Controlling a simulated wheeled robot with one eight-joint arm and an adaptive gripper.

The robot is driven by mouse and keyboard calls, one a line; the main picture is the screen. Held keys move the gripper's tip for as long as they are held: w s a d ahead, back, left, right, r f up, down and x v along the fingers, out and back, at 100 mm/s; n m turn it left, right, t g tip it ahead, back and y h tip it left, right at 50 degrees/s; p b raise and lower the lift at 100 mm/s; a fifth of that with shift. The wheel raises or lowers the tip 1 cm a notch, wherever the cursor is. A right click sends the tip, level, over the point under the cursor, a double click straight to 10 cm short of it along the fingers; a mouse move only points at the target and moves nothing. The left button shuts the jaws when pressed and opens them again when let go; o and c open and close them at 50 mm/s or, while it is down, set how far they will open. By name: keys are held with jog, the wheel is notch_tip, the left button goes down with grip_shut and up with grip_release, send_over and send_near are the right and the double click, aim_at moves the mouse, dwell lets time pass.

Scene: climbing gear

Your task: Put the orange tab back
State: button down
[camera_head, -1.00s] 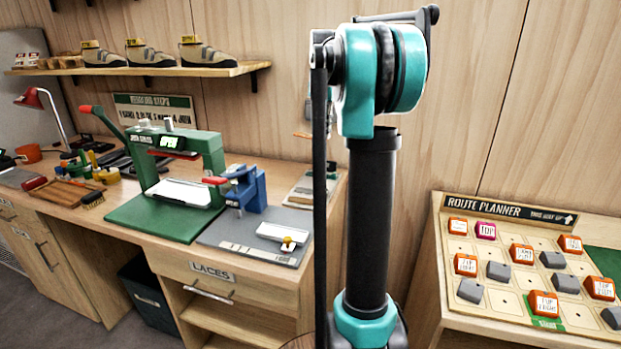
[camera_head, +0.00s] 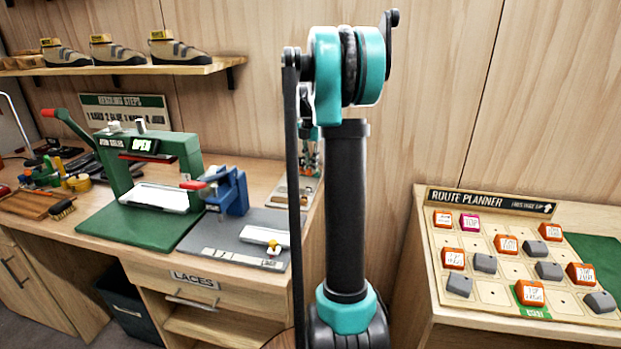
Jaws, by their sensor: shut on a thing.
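The orange tabs stand on the route planner board (camera_head: 441,282) at the right, among grey ones. One orange tab (camera_head: 443,219) is at the back left and another (camera_head: 453,258) at the left edge. Further orange tabs are near the middle (camera_head: 507,244), at the right (camera_head: 581,274) and at the front (camera_head: 530,293), by a green patch. A pink tab (camera_head: 469,222) sits in the back row. My gripper (camera_head: 309,160) is mostly hidden behind my arm, over the back right of the bench.
The workbench at the left carries a green press (camera_head: 158,160) with an "OPEN" display, a blue clamp (camera_head: 229,191) and a grey mat (camera_head: 225,240). A shelf (camera_head: 130,69) with shoes is above. A gap separates the bench from the board's table.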

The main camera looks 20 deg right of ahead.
jog(key=shift+f, duration=2.45)
jog(key=shift+f, duration=0.15)
jog(key=c, duration=1.5)
grip_release()
notch_tip(320, 180, up, 12)
jog(key=shift+r, duration=0.2)
jog(key=shift+s, duration=0.1)
